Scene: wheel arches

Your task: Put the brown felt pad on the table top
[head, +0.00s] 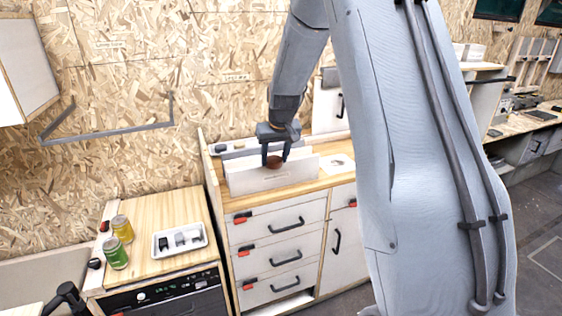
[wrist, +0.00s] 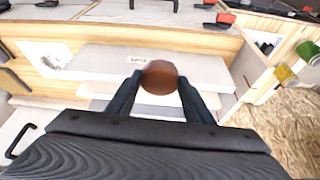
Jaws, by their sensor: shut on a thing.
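The brown felt pad (wrist: 160,77) is a small round brown disc held between the fingertips of my gripper (wrist: 158,85) in the wrist view. In the head view my gripper (head: 275,158) points down over the wooden counter, shut on the pad (head: 274,162). The pad is in front of or just above a white box-like holder (head: 262,182) on the counter; I cannot tell whether they touch. The wooden table top (head: 312,187) of the drawer cabinet shows around the holder.
White drawers (head: 280,226) with dark handles are below the counter. To the left, a lower wooden top (head: 160,213) carries a yellow can (head: 122,229), a green can (head: 115,252) and a white tray (head: 180,253). A grey metal bracket (head: 110,130) is on the wall.

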